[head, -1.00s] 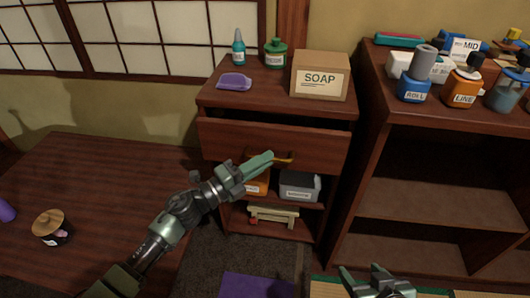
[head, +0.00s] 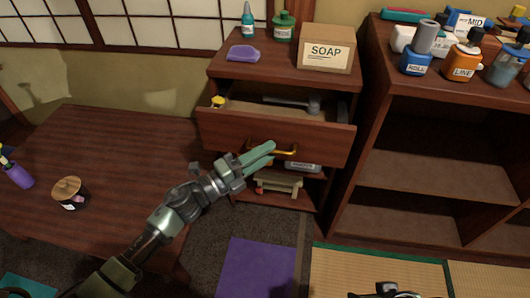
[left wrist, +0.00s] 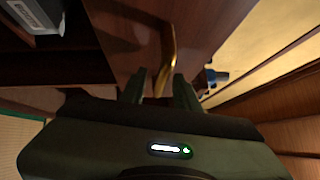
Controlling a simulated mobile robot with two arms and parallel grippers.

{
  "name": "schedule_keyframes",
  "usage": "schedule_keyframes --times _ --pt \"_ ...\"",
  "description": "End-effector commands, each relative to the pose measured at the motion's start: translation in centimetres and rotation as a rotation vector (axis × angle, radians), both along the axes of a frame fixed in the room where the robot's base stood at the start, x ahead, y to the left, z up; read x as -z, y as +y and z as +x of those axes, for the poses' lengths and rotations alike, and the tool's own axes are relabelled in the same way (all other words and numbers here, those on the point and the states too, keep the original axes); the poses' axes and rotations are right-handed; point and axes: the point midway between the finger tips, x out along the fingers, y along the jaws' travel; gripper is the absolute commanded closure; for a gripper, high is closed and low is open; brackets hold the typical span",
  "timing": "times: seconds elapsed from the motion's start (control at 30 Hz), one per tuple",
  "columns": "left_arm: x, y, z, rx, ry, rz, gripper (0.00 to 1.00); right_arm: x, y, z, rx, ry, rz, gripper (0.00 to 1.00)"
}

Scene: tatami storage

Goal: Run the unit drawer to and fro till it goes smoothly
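The unit drawer (head: 270,134) of the dark wooden unit (head: 285,75) stands pulled well out, with its inside showing. A grey hammer-like tool (head: 312,104) and a small yellow item (head: 217,101) lie in it. A brass handle (head: 288,152) is on its front. My left gripper (head: 274,152) is at this handle. In the left wrist view its fingers (left wrist: 160,90) stand apart on either side of the handle (left wrist: 168,55), with a gap showing. My right gripper (head: 385,290) is partly cut off at the bottom edge, and its fingers are unclear.
A low table (head: 90,150) is at left, a shelf (head: 430,200) at right. A purple mat (head: 262,268) lies on the floor.

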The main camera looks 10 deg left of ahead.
Motion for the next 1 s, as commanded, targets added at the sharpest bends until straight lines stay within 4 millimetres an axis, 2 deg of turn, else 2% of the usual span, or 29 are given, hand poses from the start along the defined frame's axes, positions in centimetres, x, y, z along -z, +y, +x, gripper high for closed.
schedule_keyframes --times 0.37,0.8,1.0 --pt "0.0 0.3 -0.3 0.000 0.000 -0.001 0.66 0.0 0.0 0.0 0.000 0.000 0.000 0.40" --pt "1.0 5.1 -4.7 -0.001 0.003 0.000 0.66 0.1 -0.2 -0.9 0.003 0.038 -0.007 0.40" --pt "1.0 5.7 -5.3 0.000 -0.001 -0.001 0.66 0.2 -0.3 -1.1 0.003 0.049 -0.009 0.40"
